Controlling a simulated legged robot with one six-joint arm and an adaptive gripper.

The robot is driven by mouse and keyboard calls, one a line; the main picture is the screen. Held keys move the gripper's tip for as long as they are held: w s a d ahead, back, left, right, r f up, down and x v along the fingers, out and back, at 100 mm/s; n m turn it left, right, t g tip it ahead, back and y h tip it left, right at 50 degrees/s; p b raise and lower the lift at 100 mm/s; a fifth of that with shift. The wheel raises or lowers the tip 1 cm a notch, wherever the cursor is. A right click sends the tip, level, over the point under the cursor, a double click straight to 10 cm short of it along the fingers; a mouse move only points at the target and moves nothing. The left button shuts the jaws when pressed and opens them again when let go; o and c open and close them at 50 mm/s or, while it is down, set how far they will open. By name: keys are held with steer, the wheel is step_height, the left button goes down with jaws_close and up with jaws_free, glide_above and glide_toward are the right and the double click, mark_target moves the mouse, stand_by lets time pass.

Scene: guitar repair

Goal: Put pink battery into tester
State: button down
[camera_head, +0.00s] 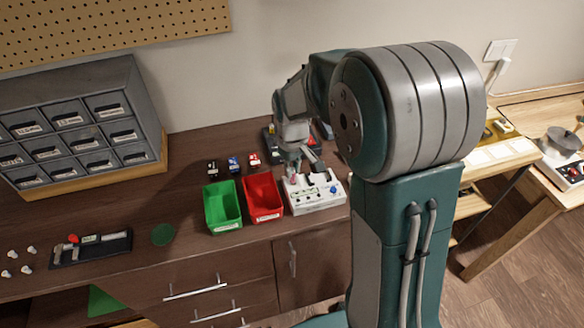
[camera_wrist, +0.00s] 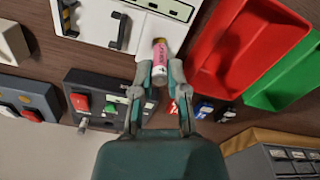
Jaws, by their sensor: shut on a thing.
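The pink battery (camera_wrist: 160,53) is between the fingertips of my gripper (camera_wrist: 159,76) in the wrist view, and the gripper is shut on it. One end of the battery sticks out past the fingertips, towards the white tester (camera_wrist: 166,6). In the head view, the tester (camera_head: 318,204) is a white box with dark clips and a blue knob, on the brown bench right of the red bin. My gripper (camera_head: 293,168) is at its back left side, with a small pink spot of the battery (camera_head: 293,180) below it. I cannot tell whether the battery touches the tester.
A red bin (camera_head: 264,213) and a green bin (camera_head: 222,220) stand left of the tester. Several small batteries (camera_head: 234,164) stand behind them. A dark device (camera_wrist: 98,97) with a red switch lies near my gripper. A grey drawer cabinet (camera_head: 140,82) stands at the left.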

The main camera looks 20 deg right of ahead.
steer(key=shift+f, duration=1.2)
steer(key=shift+c, duration=0.9)
jaws_free()
steer(key=shift+r, duration=3.55)
